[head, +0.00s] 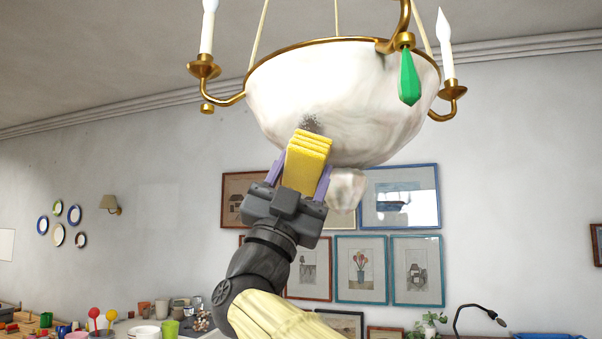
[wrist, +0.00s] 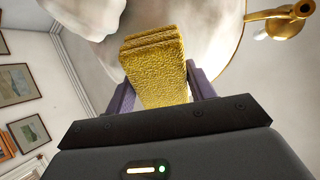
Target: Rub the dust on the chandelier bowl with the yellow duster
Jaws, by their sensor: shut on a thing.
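The chandelier bowl (head: 340,100) hangs at the top middle of the head view, white and marbled with a gold rim. A patch of dark dust (head: 311,122) shows on its lower left side. My gripper (head: 303,178) is raised under the bowl and shut on the yellow duster (head: 306,165). The duster's top end is at the lower edge of the dust patch; I cannot tell whether it touches the bowl. In the wrist view the duster (wrist: 155,75) stands between the purple fingers, with the bowl (wrist: 200,30) behind it. The duster hides part of the bowl there, and no dust shows.
A green glass drop (head: 409,78) hangs at the bowl's right front. Gold candle arms (head: 204,70) stick out on both sides. A pale knob (head: 345,188) hangs below the bowl. Framed pictures (head: 400,196) cover the wall behind. Cluttered surfaces with cups (head: 162,309) lie below.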

